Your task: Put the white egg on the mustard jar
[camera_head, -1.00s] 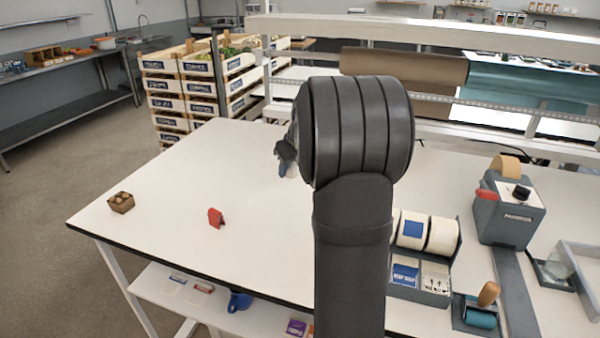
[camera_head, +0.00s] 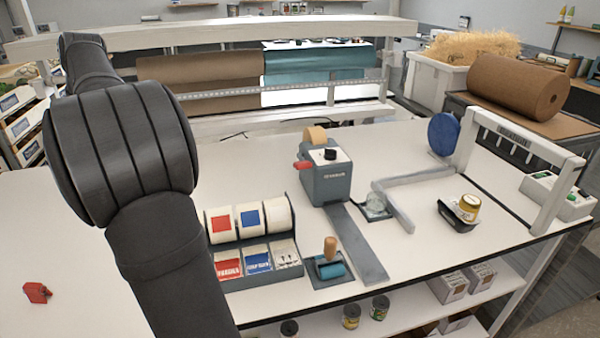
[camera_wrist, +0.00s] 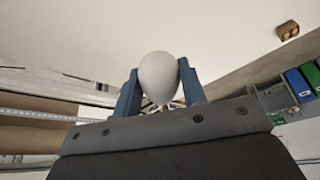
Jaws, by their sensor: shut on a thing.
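The white egg (camera_wrist: 158,78) is held between the two blue fingers of my gripper (camera_wrist: 159,83) in the wrist view. The fingers press on it from left and right. In the head view the gripper and egg are hidden behind or beyond my dark arm at the left. A small jar with a yellow label and pale top (camera_head: 467,207), which looks like the mustard jar, stands at the right of the table in or against a black tray (camera_head: 457,219). The egg is well apart from this jar.
A grey angled bar (camera_head: 398,207) lies left of the jar.

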